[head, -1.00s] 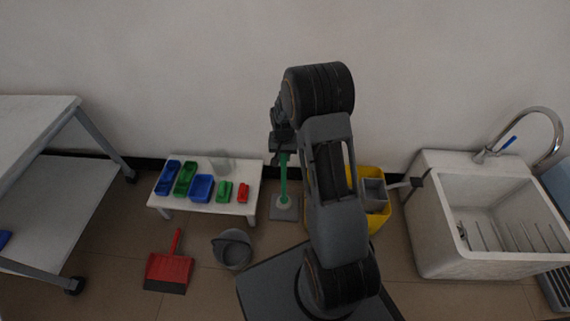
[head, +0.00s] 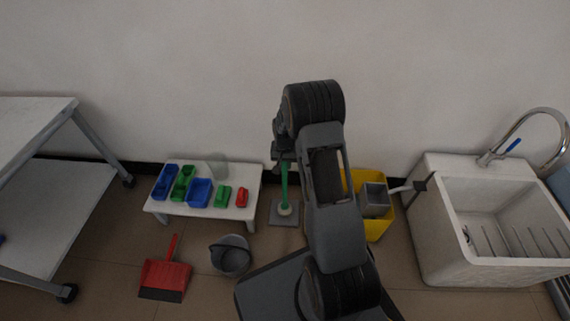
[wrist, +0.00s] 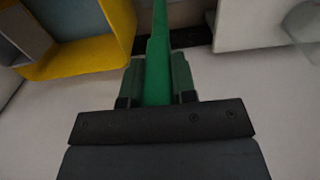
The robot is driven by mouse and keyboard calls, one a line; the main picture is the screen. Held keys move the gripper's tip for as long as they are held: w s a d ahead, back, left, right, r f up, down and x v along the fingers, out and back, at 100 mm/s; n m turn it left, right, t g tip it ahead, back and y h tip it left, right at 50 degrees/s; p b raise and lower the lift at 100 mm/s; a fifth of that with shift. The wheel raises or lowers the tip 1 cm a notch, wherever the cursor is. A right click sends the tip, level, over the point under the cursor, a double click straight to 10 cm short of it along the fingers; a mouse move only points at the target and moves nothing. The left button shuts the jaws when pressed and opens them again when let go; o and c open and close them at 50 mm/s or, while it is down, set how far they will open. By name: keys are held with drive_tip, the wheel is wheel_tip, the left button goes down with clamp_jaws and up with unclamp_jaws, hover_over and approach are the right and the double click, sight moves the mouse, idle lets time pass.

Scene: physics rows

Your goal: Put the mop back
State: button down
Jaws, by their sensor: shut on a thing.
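The mop shows in the head view as a green handle (head: 284,185) standing upright, with a pale round foot at its lower end over a grey square plate (head: 292,218) on the floor. I cannot tell whether the foot rests on the plate. My gripper (head: 283,157) is at the upper part of the handle, partly hidden behind my arm. In the wrist view the green handle (wrist: 158,60) runs between the fingers of my gripper (wrist: 157,85), which is shut on it. A yellow mop bucket (head: 379,227) with a grey wringer (head: 375,199) stands right of my arm.
A low white bench (head: 170,206) with blue, green and red bins is left of the mop. A grey bucket (head: 231,256) and a red dustpan (head: 165,276) are on the floor. A white sink (head: 425,225) stands right, a shelf cart (head: 62,205) far left.

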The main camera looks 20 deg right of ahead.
drive_tip(key=shift+f, duration=0.15)
drive_tip(key=c, duration=0.9)
unclamp_jaws()
wheel_tip(320, 180, up, 12)
drive_tip(key=p, duration=0.4)
drive_tip(key=s+a+r+n+t, duration=0.1)
drive_tip(key=s+a+r+n, duration=0.1)
drive_tip(key=s+r, duration=0.3)
drive_tip(key=s+a+r+n, duration=0.2)
drive_tip(key=s+a+r, duration=0.3)
drive_tip(key=s, duration=0.4)
drive_tip(key=s+a+r+n+t, duration=0.1)
drive_tip(key=s+a+r, duration=0.2)
drive_tip(key=s+r, duration=0.3)
drive_tip(key=shift+s+a+r+n+t, duration=0.1)
drive_tip(key=shift+s+n+t, duration=0.1)
drive_tip(key=shift+s, duration=0.25)
drive_tip(key=shift+s+a+n+t, duration=0.1)
drive_tip(key=shift+s+n, duration=0.1)
drive_tip(key=shift+s, duration=0.25)
